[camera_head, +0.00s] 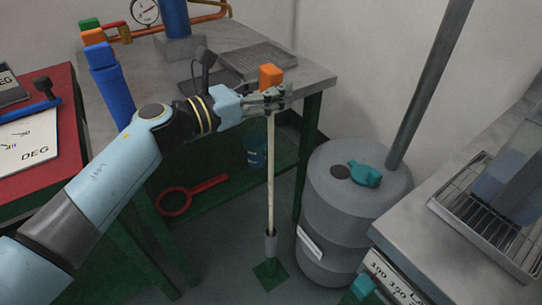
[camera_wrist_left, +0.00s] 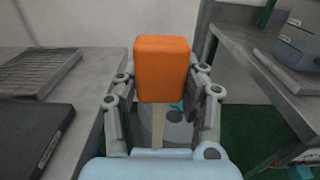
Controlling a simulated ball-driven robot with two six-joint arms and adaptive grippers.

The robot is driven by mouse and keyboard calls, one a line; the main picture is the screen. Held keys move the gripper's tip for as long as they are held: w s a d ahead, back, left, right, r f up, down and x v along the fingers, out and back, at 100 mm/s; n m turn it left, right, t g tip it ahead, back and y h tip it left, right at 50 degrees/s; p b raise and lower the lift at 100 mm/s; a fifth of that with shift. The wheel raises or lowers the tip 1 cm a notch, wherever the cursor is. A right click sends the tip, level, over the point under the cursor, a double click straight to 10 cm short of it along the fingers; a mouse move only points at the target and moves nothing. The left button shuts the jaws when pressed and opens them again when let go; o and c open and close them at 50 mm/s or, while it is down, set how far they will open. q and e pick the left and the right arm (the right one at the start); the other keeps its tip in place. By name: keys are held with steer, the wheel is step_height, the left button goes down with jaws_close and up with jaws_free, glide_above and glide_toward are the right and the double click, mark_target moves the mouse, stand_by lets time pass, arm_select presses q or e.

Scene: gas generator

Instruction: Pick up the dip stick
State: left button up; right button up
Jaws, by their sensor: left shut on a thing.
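The dip stick (camera_head: 270,175) is a long pale rod with an orange block handle (camera_head: 270,76) on top. My left gripper (camera_head: 268,100) is shut on the dip stick just below the orange handle. In the left wrist view the orange handle (camera_wrist_left: 162,68) stands between the fingers, with the pale rod (camera_wrist_left: 158,125) below it. My right gripper is not in view.
A grey drum (camera_head: 340,215) with a teal cap (camera_head: 365,174) stands to the right of the stick. A metal-topped workbench (camera_head: 310,75) is behind the gripper. A counter with a wire rack (camera_head: 490,225) is at the right. A red-topped table (camera_head: 60,80) is at the left.

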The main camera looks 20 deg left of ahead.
arm_select(q)
jaws_close()
steer(key=shift+r, duration=0.15)
